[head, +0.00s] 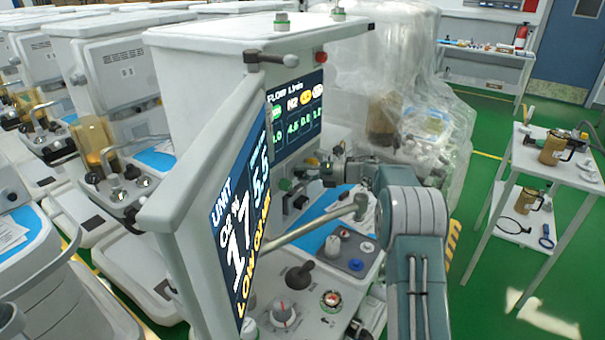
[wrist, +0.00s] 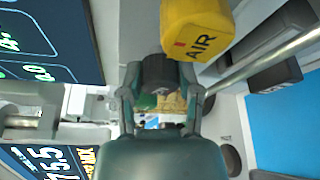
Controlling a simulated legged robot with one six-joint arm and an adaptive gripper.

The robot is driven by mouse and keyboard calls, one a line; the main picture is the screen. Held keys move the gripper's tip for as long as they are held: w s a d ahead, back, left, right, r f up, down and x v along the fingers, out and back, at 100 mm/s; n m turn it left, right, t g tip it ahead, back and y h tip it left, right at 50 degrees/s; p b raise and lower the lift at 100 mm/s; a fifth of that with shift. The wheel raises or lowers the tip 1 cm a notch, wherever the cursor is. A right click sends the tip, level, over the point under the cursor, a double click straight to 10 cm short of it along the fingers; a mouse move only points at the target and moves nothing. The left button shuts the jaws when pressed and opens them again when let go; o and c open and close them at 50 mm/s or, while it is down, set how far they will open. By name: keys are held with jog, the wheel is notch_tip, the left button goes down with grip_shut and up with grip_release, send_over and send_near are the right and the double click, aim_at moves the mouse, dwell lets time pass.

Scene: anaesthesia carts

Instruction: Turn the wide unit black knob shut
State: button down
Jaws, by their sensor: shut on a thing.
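The black knob (wrist: 158,70) sits between the two fingertips of my gripper (wrist: 161,80) in the wrist view, with the fingers touching its sides. My gripper is shut on it. A yellow knob marked AIR (wrist: 197,28) is just above and to the right of it, close to the right finger. In the head view, my arm reaches to the front of the near unit (head: 225,75), below its flow screen (head: 297,115). There the arm and small fittings largely hide the gripper and the black knob. I cannot tell the knob's turn angle.
A tilted screen (head: 240,215) stands left of my arm, with a metal bar (head: 310,232) across the worktop. Black and white knobs (head: 284,313) stand in front. A plastic-draped unit (head: 400,80) is behind, and a side table (head: 560,155) stands right, with green floor between.

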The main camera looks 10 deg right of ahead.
jog(key=shift+w+d+f+m, duration=0.1)
jog(key=shift+d+f+m, duration=0.05)
jog(key=shift+m, duration=0.45)
jog(key=shift+y, duration=0.3)
jog(key=shift+c, duration=1.5)
grip_release()
jog(key=shift+f, duration=0.1)
jog(key=shift+d, duration=0.1)
jog(key=v, duration=1.1)
jog(key=shift+d, duration=0.4)
